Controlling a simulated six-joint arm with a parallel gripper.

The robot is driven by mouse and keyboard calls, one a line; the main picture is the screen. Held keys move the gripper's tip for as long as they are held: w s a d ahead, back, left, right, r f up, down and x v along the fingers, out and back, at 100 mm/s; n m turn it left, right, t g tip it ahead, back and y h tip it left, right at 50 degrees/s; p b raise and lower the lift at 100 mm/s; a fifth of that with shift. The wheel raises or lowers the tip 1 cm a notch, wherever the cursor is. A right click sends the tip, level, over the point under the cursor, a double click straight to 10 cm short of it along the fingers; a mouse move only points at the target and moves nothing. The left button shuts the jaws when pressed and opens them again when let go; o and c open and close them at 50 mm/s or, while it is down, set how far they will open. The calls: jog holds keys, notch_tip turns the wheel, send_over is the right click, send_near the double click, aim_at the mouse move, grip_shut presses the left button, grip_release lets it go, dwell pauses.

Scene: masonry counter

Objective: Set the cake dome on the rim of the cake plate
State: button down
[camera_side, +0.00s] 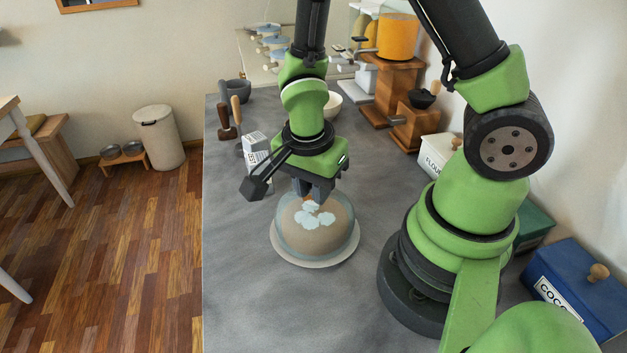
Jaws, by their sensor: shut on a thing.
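The cake dome (343,228) is clear and covers a brown cake with pale icing patches (318,219) on top. The cake plate (315,262) is a pale round disc on the grey counter, its rim showing around the dome's lower edge. My gripper (311,200) points down over the dome and is shut on the knob at its top. The dome looks upright and roughly centred on the plate. I cannot tell from this view whether its lower edge touches the rim. The fingertips partly hide the knob.
A white printed carton (256,148) stands behind my gripper. Wooden-handled tools (236,110), a dark mortar (238,90) and a white bowl (333,104) are farther back. A flour box (436,152), a wooden grinder (413,125) and a blue cocoa box (575,285) line the wall. The front counter is clear.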

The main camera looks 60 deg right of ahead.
aim_at(309, 203)
jog(key=shift+f, duration=0.15)
jog(key=c, duration=0.9)
grip_release()
notch_tip(309, 203, up, 10)
jog(key=a, duration=0.1)
jog(key=shift+a, duration=0.15)
